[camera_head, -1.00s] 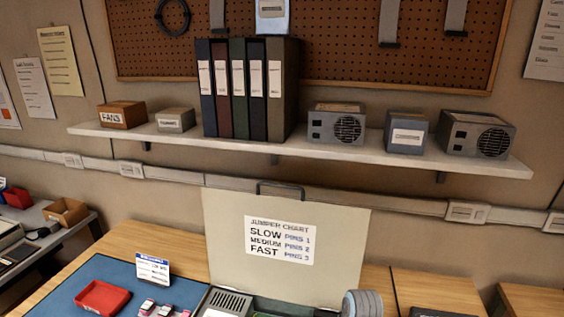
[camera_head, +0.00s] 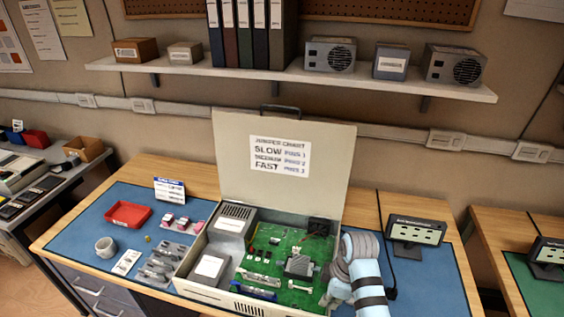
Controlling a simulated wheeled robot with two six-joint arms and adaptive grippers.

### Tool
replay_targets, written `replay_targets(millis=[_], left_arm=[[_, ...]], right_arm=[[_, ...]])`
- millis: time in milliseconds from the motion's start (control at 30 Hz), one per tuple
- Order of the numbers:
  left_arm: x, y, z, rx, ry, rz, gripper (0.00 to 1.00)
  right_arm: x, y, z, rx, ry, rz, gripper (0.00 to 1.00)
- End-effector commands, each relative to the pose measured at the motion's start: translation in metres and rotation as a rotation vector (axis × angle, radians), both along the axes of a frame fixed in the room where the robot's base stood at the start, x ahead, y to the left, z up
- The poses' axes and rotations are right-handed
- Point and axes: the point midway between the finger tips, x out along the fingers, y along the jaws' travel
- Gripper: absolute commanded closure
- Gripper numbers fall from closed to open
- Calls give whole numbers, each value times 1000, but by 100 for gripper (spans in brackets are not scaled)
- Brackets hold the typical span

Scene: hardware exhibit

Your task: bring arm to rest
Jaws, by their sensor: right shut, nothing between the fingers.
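My right arm (camera_head: 364,272), grey and light blue with black bands, stands at the right front edge of an open computer case (camera_head: 222,292). Its gripper (camera_head: 328,299) shows only in small part beside the case's front right corner; it is shut and empty. My left arm and gripper are out of view. The case holds a green circuit board (camera_head: 268,270), and its raised lid (camera_head: 230,150) carries a jumper chart (camera_head: 280,153).
The case stands on a blue mat (camera_head: 85,235). A display stand (camera_head: 415,231) is right of my arm. A shelf (camera_head: 290,82) with binders hangs behind.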

Motion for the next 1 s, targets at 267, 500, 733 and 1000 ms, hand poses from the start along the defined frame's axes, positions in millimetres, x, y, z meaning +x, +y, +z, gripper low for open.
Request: replay_targets(millis=[267,500,733,1000], left_arm=[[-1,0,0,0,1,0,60],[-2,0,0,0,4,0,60],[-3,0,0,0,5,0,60],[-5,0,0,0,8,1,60]], right_arm=[[-32,-28,-24,-18,-11,-223,100],[-76,-59,-42,-39,-38,-476,100],[-142,-95,-44,-52,-99,-804,100],[-216,-120,-15,-14,-176,-1120,100]])
